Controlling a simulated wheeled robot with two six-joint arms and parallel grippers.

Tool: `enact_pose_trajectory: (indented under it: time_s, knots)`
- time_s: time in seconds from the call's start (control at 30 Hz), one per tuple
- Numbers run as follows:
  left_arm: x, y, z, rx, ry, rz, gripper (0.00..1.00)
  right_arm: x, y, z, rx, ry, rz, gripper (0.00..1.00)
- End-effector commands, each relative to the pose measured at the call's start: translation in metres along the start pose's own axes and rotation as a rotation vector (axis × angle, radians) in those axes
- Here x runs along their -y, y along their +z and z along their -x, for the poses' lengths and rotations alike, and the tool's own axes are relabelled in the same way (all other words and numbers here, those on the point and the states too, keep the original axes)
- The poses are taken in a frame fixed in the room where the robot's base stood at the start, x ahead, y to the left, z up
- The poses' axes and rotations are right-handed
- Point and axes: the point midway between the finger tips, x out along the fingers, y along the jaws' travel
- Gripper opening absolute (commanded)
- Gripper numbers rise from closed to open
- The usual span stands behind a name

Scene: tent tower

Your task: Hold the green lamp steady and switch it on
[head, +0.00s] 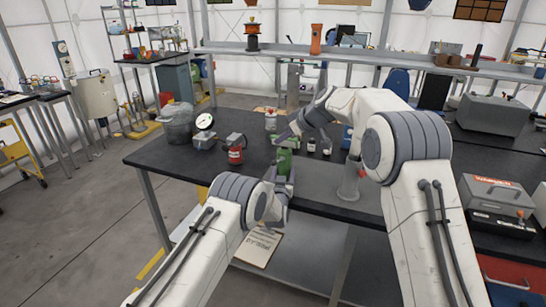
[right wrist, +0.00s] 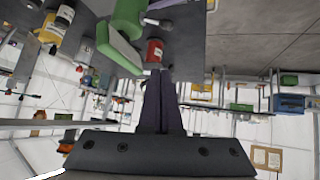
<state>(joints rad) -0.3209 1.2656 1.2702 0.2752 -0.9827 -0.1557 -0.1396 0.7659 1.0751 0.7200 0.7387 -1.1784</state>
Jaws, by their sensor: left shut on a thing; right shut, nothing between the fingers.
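The green lamp (head: 284,161) stands near the front edge of the black table. My left gripper (head: 282,181) is shut on it low down, from the front. In the right wrist view the green lamp (right wrist: 120,48) shows at the top, tilted by the camera angle. My right gripper (head: 287,136) is above and behind the lamp in the head view. Its fingers (right wrist: 160,73) are shut with nothing between them, and look apart from the lamp. The lamp's switch cannot be made out, and my left gripper hides its lower part.
A red object (head: 235,155) stands left of the lamp, near a round white-faced device (head: 204,122). Small dark bottles (head: 311,145) stand to the right. A clear cylinder on a flat base (head: 350,182) is further right. The table's front left has bare room.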

Motion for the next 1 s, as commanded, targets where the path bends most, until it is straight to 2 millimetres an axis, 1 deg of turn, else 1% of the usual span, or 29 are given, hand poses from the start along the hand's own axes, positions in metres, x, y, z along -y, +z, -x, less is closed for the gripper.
enact_pose_trajectory:
  time_s: [0.07, 0.17, 0.43, 0.57, 0.67, 0.83, 1.0]
  knots:
    - [0.000, -0.001, 0.000, -0.001, 0.000, 0.000, 0.00, -0.002, -0.002, 0.002, -0.018, -0.015, -0.063, 0.00]
    - [-0.001, -0.001, 0.000, -0.001, 0.001, 0.000, 0.00, -0.002, -0.003, 0.003, -0.027, -0.026, -0.098, 0.00]
    - [0.000, -0.001, 0.000, -0.002, 0.001, 0.000, 0.00, -0.001, -0.003, 0.002, -0.027, -0.025, -0.098, 0.00]
    - [0.000, -0.001, 0.000, -0.002, 0.001, 0.000, 0.00, -0.001, -0.003, -0.004, -0.026, -0.026, -0.096, 0.00]
    - [0.000, -0.001, 0.000, -0.002, 0.000, 0.000, 0.00, 0.000, -0.003, -0.017, -0.025, -0.027, -0.094, 0.00]
    - [0.000, -0.001, 0.000, -0.002, 0.000, 0.000, 0.00, 0.001, -0.003, -0.051, -0.025, -0.027, -0.094, 0.00]
    - [0.000, -0.001, 0.000, -0.002, 0.000, 0.000, 0.00, 0.001, -0.004, -0.078, -0.025, -0.026, -0.094, 0.00]
